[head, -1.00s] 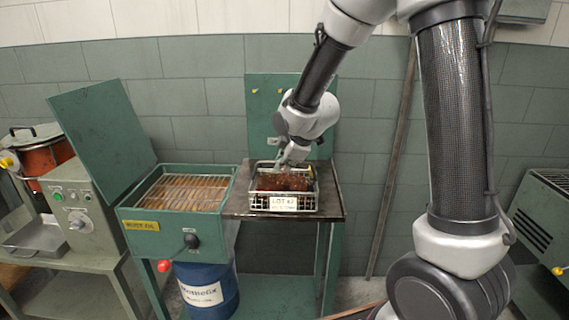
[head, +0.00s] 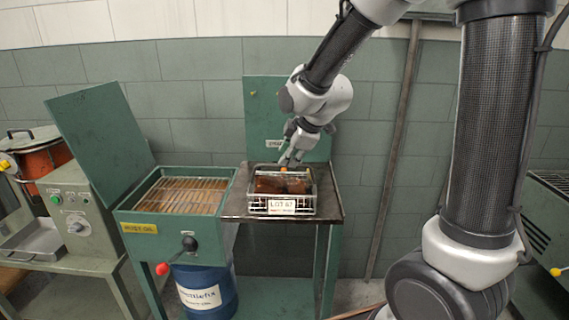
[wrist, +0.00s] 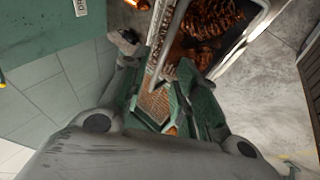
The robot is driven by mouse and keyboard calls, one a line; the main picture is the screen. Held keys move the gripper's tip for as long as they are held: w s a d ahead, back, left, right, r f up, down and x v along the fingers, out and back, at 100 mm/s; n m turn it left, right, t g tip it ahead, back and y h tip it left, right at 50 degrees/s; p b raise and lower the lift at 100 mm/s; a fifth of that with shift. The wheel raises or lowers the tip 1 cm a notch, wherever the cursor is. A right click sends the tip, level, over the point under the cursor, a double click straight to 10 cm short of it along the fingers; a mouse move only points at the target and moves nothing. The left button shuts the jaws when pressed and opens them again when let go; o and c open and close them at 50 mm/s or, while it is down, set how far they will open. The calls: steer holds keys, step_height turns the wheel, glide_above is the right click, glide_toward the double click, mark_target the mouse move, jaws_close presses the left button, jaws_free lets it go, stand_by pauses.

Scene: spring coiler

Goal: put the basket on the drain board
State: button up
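My gripper (head: 290,162) is at the basket's upper back edge, pointing down. In the wrist view, my gripper (wrist: 178,95) is close to a pale metal rod of the basket (wrist: 168,42), with coils to its right. An orange-brown piece shows between the fingers. Whether they close on anything is unclear.
Left of the stand is a green oil tank (head: 212,223) with its lid (head: 98,133) raised and a wire rack (head: 180,193) inside. A red-knobbed lever (head: 163,268) juts from its front. A blue drum (head: 208,290) stands below. A green back panel (head: 262,108) rises behind the basket.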

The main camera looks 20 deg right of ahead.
steer(key=s+d+r+m+g, duration=0.1)
steer(key=s+d+m, duration=0.3)
steer(key=s, duration=0.5)
steer(key=s+d+r+m+g+h, duration=0.1)
steer(key=s+d+r+m, duration=0.3)
steer(key=s, duration=0.6)
steer(key=s+d+r+m+h, duration=0.1)
steer(key=s+d+r+m, duration=0.2)
steer(key=s+d+m, duration=0.3)
steer(key=s+m, duration=0.1)
steer(key=s, duration=0.2)
steer(key=shift+s+m+g, duration=0.3)
steer(key=shift+g, duration=0.1)
